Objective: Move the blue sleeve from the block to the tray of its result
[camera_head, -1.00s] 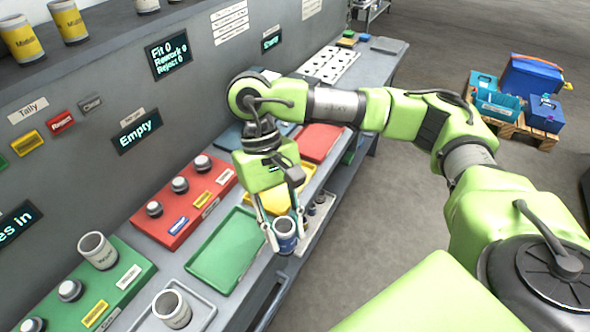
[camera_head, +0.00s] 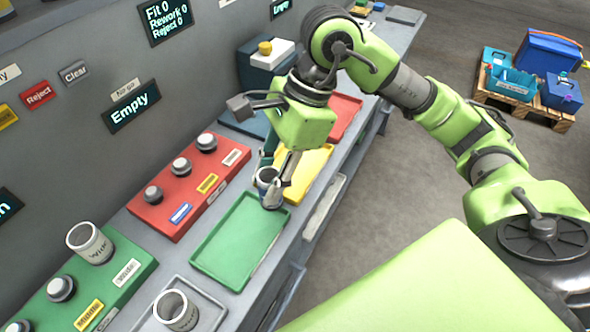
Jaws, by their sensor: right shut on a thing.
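My right gripper (camera_head: 272,186) is shut on the blue sleeve (camera_head: 266,177), a small cup-like cylinder with a pale rim, held roughly upright. In the picture it hangs over the gap between the green tray (camera_head: 213,262) and the yellow tray (camera_head: 312,166); its exact height is unclear. The red tray (camera_head: 349,108) lies farther back, partly behind my arm. A red block (camera_head: 162,222) with several grey posts and coloured labels stands left of the trays. My left gripper is out of view.
A green block (camera_head: 125,252) carries a white sleeve (camera_head: 90,243). Another white sleeve (camera_head: 176,311) stands in a grey tray (camera_head: 205,315). The wall screen (camera_head: 131,105) reads "Empty"; the tally screen (camera_head: 165,18) shows all zeros. The green tray is bare.

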